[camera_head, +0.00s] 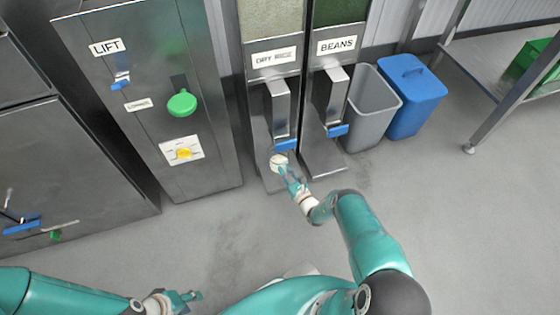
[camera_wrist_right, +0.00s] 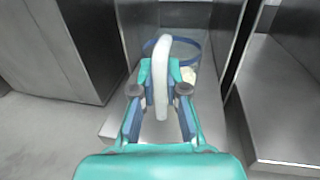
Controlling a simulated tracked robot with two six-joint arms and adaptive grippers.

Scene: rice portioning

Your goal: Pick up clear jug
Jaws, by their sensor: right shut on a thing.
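The clear jug (camera_head: 279,160) stands low in the dry-goods dispenser bay, under its spout, and looks whitish and small in the head view. In the right wrist view the jug (camera_wrist_right: 204,50) shows a blue rim, a pale handle and something white inside. My right gripper (camera_head: 290,176) is at the jug's near side. In the wrist view its two fingers (camera_wrist_right: 159,98) are shut on the handle from both sides. My left gripper (camera_head: 188,298) is at the bottom of the head view, away from the jug, and its finger opening is unclear.
The dispenser's spout (camera_head: 278,105) and blue lever (camera_head: 285,145) are just above the jug. The beans dispenser (camera_head: 329,95) stands right beside it. A grey bin (camera_head: 370,108) and a blue bin (camera_head: 412,97) are further right. The lift cabinet (camera_head: 150,125) is left. The floor in front is clear.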

